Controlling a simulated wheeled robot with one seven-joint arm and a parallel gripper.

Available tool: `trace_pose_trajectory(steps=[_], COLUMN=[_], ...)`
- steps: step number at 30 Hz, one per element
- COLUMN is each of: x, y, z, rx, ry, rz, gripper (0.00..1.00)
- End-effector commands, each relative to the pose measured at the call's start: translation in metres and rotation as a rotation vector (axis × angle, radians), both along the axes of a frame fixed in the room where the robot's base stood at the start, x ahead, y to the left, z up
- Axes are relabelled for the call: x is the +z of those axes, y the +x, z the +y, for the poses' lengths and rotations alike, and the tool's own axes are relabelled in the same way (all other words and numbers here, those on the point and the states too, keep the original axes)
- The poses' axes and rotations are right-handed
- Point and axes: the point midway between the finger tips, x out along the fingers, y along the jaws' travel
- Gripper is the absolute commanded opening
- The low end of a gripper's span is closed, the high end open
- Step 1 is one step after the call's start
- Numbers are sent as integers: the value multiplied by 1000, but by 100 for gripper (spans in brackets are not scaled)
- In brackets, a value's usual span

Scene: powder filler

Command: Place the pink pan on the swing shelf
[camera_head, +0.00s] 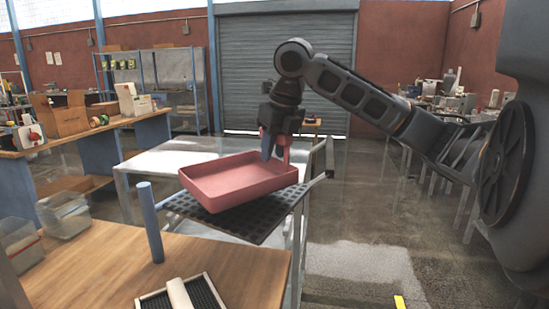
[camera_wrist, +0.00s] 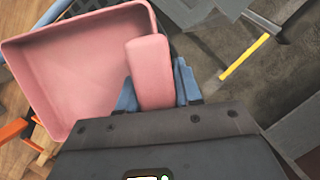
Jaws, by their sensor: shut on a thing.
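The pink pan (camera_head: 238,181) is a shallow rectangular tray with a handle at its right end. In the head view it is over the swing shelf (camera_head: 262,226), a dark perforated panel; I cannot tell whether the pan touches it. My gripper (camera_head: 273,150) is at the pan's right end, pointing down. In the wrist view my gripper (camera_wrist: 157,95) has its blue fingers on both sides of the pan's pink handle (camera_wrist: 151,75), shut on it. The pan (camera_wrist: 85,65) fills the upper left there, and its basin looks empty.
A wooden table (camera_head: 100,262) in front holds an upright blue post (camera_head: 150,222), clear bins (camera_head: 64,215) and a black tray with a white roller (camera_head: 180,295). A pale table (camera_head: 185,155) stands behind the shelf. The floor (camera_head: 370,220) to the right is open.

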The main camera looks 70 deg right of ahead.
Motion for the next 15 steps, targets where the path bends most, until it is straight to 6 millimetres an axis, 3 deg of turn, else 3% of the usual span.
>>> trace_pose_trajectory(steps=[5, 15], x=[-24, -28], y=[-1, 0], z=[0, 0], rx=[-1, 0], ry=[3, 1], rz=[-1, -2], gripper=[0, 0])
